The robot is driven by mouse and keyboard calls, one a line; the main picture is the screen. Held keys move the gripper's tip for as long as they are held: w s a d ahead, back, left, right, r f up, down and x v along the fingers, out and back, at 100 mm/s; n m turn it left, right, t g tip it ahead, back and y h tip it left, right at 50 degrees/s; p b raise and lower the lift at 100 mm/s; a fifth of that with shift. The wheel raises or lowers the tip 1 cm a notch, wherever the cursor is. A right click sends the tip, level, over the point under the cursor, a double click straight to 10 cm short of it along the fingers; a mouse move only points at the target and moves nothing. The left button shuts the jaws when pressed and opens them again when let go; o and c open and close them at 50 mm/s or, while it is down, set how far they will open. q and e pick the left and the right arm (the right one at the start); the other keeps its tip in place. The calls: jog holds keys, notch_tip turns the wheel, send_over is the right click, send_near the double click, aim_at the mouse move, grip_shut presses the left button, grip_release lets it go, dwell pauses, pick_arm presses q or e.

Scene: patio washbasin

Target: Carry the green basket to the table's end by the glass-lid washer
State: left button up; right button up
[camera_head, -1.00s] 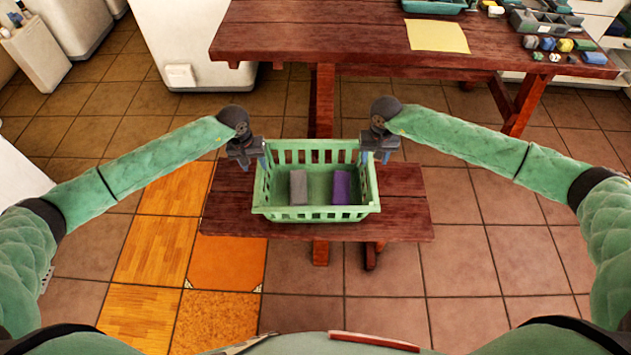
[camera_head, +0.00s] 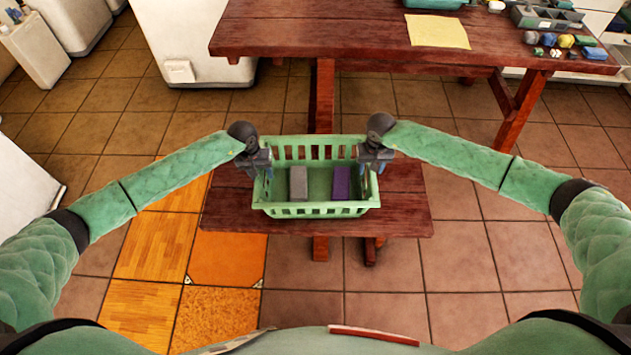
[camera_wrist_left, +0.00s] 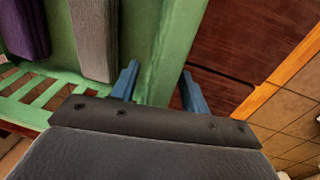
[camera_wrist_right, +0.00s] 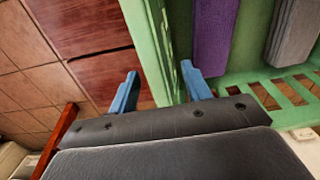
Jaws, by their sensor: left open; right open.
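The green basket (camera_head: 318,210) stands upright on the low red-brown bench (camera_head: 408,215). It holds a grey block (camera_head: 299,186) and a purple block (camera_head: 342,183). My left gripper (camera_head: 262,172) is at the basket's left side. In the left wrist view its open blue fingers (camera_wrist_left: 160,88) stand either side of the basket's side wall (camera_wrist_left: 165,60). My right gripper (camera_head: 376,168) is at the right side. In the right wrist view its open fingers (camera_wrist_right: 160,88) stand either side of the other side wall (camera_wrist_right: 152,40). I cannot tell whether the fingers touch the walls.
A higher red-brown table (camera_head: 320,40) stands behind the bench, with a yellow cloth (camera_head: 437,32), a grey divided tray (camera_head: 545,17) and several small items at its right. A white appliance (camera_head: 192,45) stands behind the table's left end. Tiled floor is clear around the bench.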

pick_arm(q)
jog(key=shift+f, duration=0.1)
pick_arm(e)
jog(key=shift+f, duration=0.1)
pick_arm(q)
grip_shut()
pick_arm(e)
grip_shut()
pick_arm(q)
jog(key=shift+r, duration=0.2)
